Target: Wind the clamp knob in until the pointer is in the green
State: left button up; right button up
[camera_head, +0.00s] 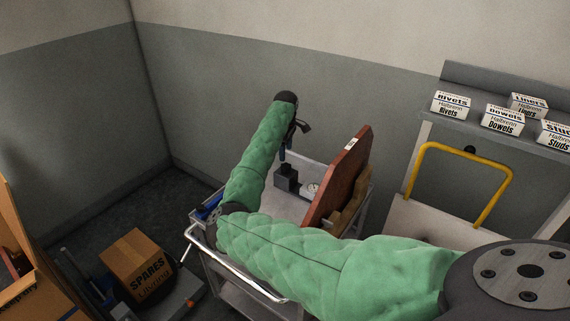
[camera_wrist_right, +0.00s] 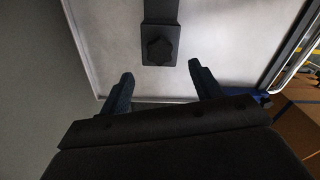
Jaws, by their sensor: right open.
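The dark clamp block (camera_head: 287,179) stands on the grey cart top, with a small white dial (camera_head: 312,189) just right of it. The dial is too small to read its pointer or any green zone. In the wrist view the dark lobed clamp knob (camera_wrist_right: 158,48) sits at the end of a dark bar. My right gripper (camera_head: 284,155) points down above the clamp block. In the wrist view its two fingers (camera_wrist_right: 161,74) are open and empty, spread to either side of the knob's line, with the knob ahead of the tips. My left gripper is out of view.
A red-brown board (camera_head: 341,178) stands upright right of the clamp. The cart (camera_head: 247,277) has a pale rail along its front. A yellow-handled trolley (camera_head: 463,152) and a shelf with several labelled boxes (camera_head: 503,119) are at the right. A spares carton (camera_head: 137,262) is at lower left.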

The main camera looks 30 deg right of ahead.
aim_at(286, 166)
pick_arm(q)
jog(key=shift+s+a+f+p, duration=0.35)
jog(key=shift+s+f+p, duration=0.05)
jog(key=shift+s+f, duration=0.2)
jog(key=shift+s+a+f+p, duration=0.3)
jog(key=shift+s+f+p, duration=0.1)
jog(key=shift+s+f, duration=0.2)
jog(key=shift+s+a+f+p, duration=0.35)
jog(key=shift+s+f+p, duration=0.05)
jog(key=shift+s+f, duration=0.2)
pick_arm(e)
jog(key=shift+f, duration=3.5)
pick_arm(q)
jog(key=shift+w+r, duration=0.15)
pick_arm(e)
jog(key=c, duration=1)
